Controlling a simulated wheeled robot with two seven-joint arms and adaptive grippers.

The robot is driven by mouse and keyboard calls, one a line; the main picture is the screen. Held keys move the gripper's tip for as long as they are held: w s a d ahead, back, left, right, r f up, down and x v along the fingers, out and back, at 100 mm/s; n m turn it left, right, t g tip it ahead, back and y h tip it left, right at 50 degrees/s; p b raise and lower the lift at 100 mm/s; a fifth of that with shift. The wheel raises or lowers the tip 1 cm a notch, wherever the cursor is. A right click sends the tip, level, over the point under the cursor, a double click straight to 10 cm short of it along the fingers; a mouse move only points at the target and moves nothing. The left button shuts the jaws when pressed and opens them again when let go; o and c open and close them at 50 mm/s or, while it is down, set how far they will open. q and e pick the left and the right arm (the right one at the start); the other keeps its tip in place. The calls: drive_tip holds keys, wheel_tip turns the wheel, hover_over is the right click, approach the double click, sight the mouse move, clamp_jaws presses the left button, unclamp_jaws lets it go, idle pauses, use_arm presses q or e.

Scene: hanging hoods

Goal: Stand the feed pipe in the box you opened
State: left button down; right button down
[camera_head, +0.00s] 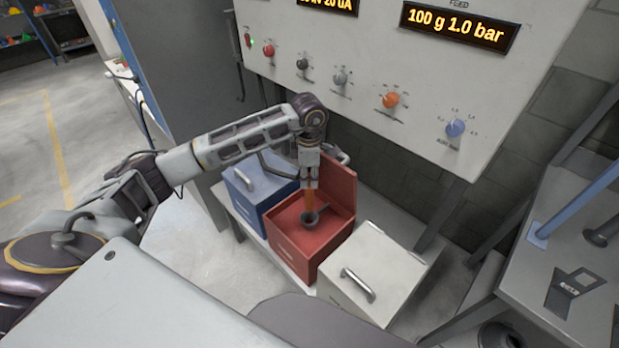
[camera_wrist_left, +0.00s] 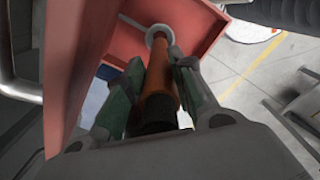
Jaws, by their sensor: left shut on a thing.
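The feed pipe (camera_head: 309,201) is a slim orange tube, held roughly upright inside the open red box (camera_head: 286,256). The red box's lid stands raised at its back right. My left gripper (camera_head: 310,184) is above the box, shut on the pipe. In the left wrist view the orange pipe (camera_wrist_left: 158,82) runs between the fingers of my left gripper (camera_wrist_left: 160,75), with a grey ring (camera_wrist_left: 158,30) around its far end. I cannot tell whether the pipe's lower end touches the box floor. My right gripper is not in view.
A closed blue box (camera_head: 250,208) stands left of the red one, and a closed white box (camera_head: 390,265) stands right. A control panel (camera_head: 350,50) with several knobs hangs above. A bench (camera_head: 560,265) with a blue bar (camera_head: 570,207) and a dark funnel-like piece (camera_head: 600,235) is at right.

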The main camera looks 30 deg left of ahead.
sight(309, 185)
use_arm(q)
drive_tip(key=shift+a, duration=0.15)
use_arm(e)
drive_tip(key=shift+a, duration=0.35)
use_arm(q)
drive_tip(key=shift+f, duration=0.2)
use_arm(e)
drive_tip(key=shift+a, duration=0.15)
use_arm(q)
drive_tip(key=shift+f+b, duration=0.45)
drive_tip(key=shift+f, duration=1.05)
drive_tip(key=shift+f+b, duration=0.1)
drive_tip(key=shift+b, duration=0.2)
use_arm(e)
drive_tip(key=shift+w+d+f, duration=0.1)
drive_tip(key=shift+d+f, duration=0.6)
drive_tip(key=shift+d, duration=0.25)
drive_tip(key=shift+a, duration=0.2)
